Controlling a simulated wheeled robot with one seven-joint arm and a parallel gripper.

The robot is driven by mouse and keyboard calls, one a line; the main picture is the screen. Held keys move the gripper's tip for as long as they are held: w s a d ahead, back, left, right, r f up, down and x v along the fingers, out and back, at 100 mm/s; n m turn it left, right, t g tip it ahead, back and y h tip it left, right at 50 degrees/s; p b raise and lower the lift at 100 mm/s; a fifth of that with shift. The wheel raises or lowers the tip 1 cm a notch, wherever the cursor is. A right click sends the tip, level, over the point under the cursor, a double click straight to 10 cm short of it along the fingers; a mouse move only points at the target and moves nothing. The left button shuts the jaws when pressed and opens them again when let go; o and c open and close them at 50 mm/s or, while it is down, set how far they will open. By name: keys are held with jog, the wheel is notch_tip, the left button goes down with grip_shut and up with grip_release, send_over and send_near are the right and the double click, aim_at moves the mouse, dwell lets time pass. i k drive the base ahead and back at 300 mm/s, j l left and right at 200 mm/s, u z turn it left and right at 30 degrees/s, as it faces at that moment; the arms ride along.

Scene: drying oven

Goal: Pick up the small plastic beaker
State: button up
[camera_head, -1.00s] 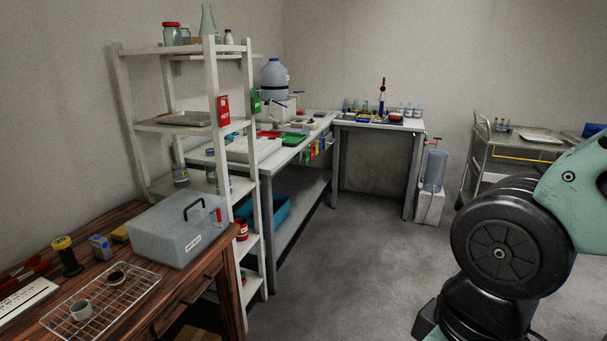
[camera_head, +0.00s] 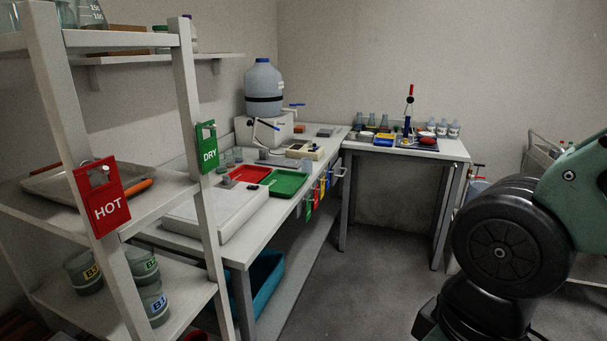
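My gripper is out of view; only part of my own arm shows at the right. Three larger greyish vessels with labels, including B3 (camera_head: 83,273) and B1 (camera_head: 154,303), stand on the lower shelf of the white rack at the left. I cannot tell their material.
The white rack (camera_head: 192,110) with red HOT (camera_head: 101,196) and green DRY (camera_head: 207,148) tags stands close at left. The long bench holds a red tray (camera_head: 251,173), a green tray (camera_head: 287,184) and a blue jug (camera_head: 264,85). Open floor (camera_head: 385,270) lies right of the bench.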

aim_at(306, 162)
jog(key=i+u, duration=0.1)
jog(key=i, duration=0.5)
jog(key=i+l+u, duration=0.15)
jog(key=i, duration=0.45)
jog(key=i+l+u, duration=0.1)
jog(key=i, duration=0.55)
jog(key=l, duration=0.05)
